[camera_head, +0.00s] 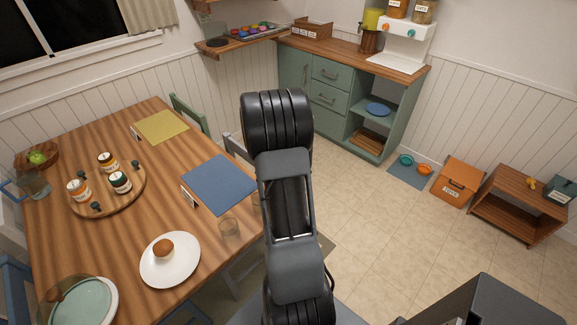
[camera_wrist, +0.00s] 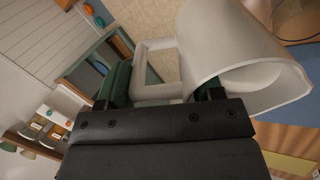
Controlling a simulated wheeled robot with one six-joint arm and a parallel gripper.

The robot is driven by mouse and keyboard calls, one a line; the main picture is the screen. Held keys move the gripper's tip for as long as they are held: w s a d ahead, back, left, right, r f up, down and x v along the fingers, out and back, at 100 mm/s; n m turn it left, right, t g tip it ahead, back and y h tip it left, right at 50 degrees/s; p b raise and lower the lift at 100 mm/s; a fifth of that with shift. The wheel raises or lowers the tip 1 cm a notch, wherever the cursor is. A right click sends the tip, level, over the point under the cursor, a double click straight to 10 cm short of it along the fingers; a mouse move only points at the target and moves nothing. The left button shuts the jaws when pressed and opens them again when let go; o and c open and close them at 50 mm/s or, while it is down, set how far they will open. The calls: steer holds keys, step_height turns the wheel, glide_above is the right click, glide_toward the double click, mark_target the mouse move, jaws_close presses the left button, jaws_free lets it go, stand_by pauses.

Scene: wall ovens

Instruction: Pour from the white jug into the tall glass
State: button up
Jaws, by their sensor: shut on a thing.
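My gripper (camera_wrist: 163,90) is shut on the jug's square handle (camera_wrist: 155,62), with a dark green finger on each side. The jug's true tilt and its contents cannot be told. In the head view my arm hides the jug and my gripper. Another clear glass edge (camera_head: 257,200) shows beside my arm, mostly hidden. I cannot tell which is the tall glass.
The wooden table (camera_head: 130,225) holds a blue mat (camera_head: 219,185), a white plate (camera_head: 170,259) with a bun, a round board (camera_head: 107,191) with several jars, and a glass pitcher (camera_head: 36,184) at the left. Chairs surround it. The tiled floor at right is largely clear.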

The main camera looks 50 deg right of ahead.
steer(key=shift+w+f+h+b, duration=0.15)
steer(key=shift+h+b, duration=0.15)
steer(key=shift+b, duration=0.4)
steer(key=shift+a, duration=0.1)
steer(key=shift+a+r+g+h+b, duration=0.25)
steer(key=shift+r+g+h+b, duration=0.35)
steer(key=shift+b, duration=0.4)
steer(key=shift+r, duration=0.15)
steer(key=shift+r+h, duration=0.1)
steer(key=shift+h, duration=0.2)
